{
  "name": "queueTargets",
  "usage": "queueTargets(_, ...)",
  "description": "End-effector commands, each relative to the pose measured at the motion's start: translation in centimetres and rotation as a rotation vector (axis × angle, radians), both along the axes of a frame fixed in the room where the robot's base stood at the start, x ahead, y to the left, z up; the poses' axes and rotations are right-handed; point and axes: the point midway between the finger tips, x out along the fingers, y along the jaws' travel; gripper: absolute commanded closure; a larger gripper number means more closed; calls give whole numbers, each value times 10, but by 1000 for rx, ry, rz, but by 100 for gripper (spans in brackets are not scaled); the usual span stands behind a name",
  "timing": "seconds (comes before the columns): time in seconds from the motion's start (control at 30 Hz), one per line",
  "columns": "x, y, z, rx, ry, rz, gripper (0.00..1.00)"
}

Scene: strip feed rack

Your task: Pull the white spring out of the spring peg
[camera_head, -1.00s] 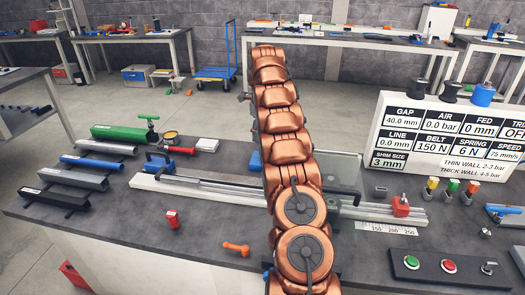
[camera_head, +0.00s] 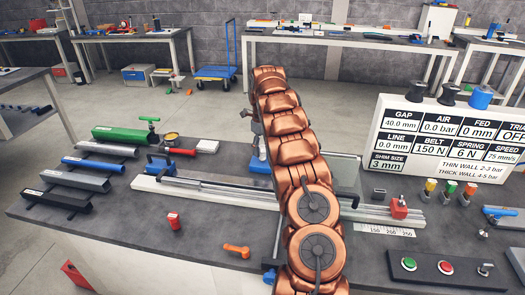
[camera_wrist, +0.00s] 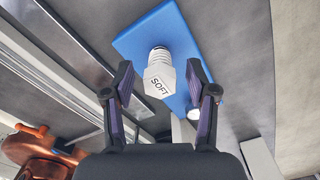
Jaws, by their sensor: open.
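The white spring (camera_wrist: 160,55) stands in the wrist view with a white six-sided end marked SOFT facing the camera. A blue block (camera_wrist: 135,42) lies behind it and appears to be its holder; the peg inside the coils is hidden. In the head view a blue base (camera_head: 258,166) with something pale on it shows just left of my arm. My gripper (camera_wrist: 160,78) is open, its two dark fingers on either side of the spring in the picture. I see a gap on both sides and no contact.
A long pale rail (camera_head: 205,193) with a red block (camera_head: 399,206) runs along the bench. Blue, grey and black profiles lie at the left. A display board (camera_head: 450,135) stands at the right.

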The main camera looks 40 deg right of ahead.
Motion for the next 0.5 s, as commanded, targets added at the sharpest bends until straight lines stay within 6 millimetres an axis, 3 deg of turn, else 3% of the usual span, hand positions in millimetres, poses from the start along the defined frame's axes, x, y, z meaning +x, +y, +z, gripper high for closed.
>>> queueTargets(0.2,0,-1,-18,-2,-2,-1,43)
queueTargets(0.5,0,0,-23,-1,-2,0,43)
